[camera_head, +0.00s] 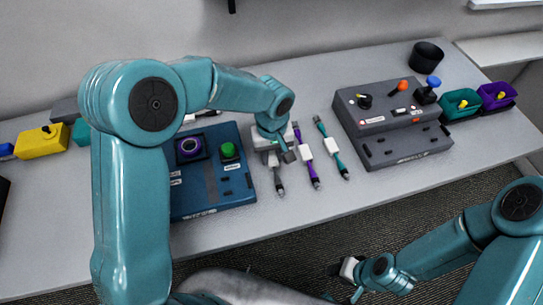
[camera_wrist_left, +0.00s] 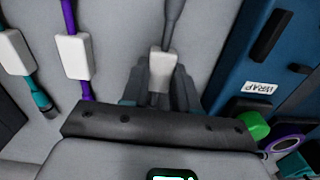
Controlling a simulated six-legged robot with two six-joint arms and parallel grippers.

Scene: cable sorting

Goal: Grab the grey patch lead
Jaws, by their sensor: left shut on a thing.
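The grey patch lead (camera_head: 279,186) lies on the table just right of the blue panel, mostly hidden under my left gripper (camera_head: 274,157) in the head view. In the left wrist view the grey lead (camera_wrist_left: 174,20) runs up from between the fingers, with its white sleeve (camera_wrist_left: 162,62) at the fingertips. My left gripper (camera_wrist_left: 160,88) is shut on the lead at this sleeve. My right gripper (camera_head: 345,270) is low at the front, off the table edge and away from the leads; its fingers are too small to read.
A purple lead (camera_head: 307,168) and a teal lead (camera_head: 333,155) lie to the right. The blue panel (camera_head: 207,205) is on the left, and a grey panel (camera_head: 385,152) stands on the right. Teal (camera_head: 461,115) and purple (camera_head: 510,103) bins and a black cup (camera_head: 426,56) are farther right.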

